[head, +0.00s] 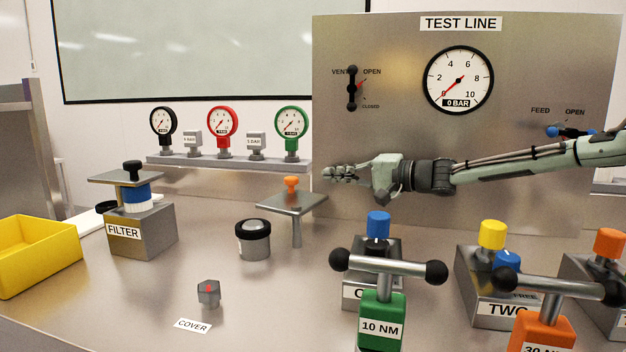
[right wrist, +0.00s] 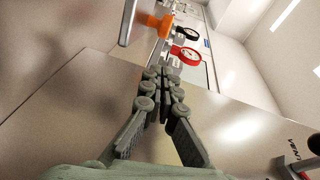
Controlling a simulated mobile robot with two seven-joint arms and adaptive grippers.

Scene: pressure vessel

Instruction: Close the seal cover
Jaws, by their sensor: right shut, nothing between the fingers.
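A flat grey plate with an orange knob (head: 291,185) stands on a post at the middle of the bench; it looks like a swing cover, but I cannot tell for certain that it is the seal cover. A COVER label (head: 192,325) lies at the front, beside a small grey hex piece (head: 208,292) with a red mark. A round black-rimmed pot (head: 253,240) stands left of the post. My right gripper (head: 328,173) is shut and empty, to the right of the orange knob and apart from it. The orange knob also shows in the right wrist view (right wrist: 158,24), beyond the shut fingers (right wrist: 165,82).
A FILTER block (head: 140,230) with a plate and black knob stands left, near a yellow bin (head: 38,255). Gauges line a rear shelf (head: 228,162). Green (head: 382,322) and orange (head: 542,330) T-handled tools stand in front right. The TEST LINE panel (head: 390,50) rises behind.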

